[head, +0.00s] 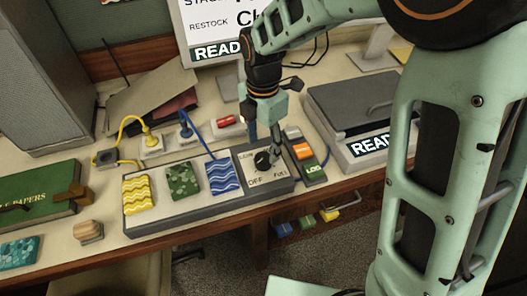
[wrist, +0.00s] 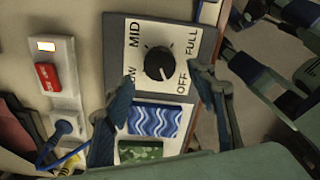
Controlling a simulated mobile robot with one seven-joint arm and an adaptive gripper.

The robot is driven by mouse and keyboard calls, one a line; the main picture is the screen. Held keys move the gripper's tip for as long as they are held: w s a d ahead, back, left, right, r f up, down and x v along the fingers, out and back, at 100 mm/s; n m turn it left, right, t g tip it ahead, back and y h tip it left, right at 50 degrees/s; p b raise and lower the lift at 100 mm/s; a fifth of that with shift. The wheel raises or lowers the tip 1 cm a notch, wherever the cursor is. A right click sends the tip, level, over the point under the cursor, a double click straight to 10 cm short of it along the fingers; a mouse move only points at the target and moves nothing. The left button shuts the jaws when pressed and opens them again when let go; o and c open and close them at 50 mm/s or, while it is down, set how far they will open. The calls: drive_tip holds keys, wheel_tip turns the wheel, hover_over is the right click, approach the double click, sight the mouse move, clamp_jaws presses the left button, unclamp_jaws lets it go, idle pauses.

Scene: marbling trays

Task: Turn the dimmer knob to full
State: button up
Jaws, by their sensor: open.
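The dimmer knob (wrist: 158,63) is a round black knob on a white plate marked OFF, LOW, MID and FULL. In the head view the knob (head: 263,161) sits at the right end of a long grey panel (head: 190,216). Its pointer is too small to read surely. My gripper (head: 263,150) is above the knob, pointing down. In the wrist view my gripper (wrist: 162,78) has its two fingers spread, one on either side of the knob, apart from it. Nothing is held between them.
Yellow (head: 136,190), green (head: 183,181) and blue (head: 222,175) patterned tiles lie left of the knob. A red switch (wrist: 48,76) and plugged cords (head: 185,131) are behind. A LOG item (head: 314,170) and a lidded grey box (head: 365,105) stand to the right.

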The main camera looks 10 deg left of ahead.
sight(263, 158)
wheel_tip(263, 158, down, 5)
idle(0.3)
drive_tip(key=c, duration=1.1)
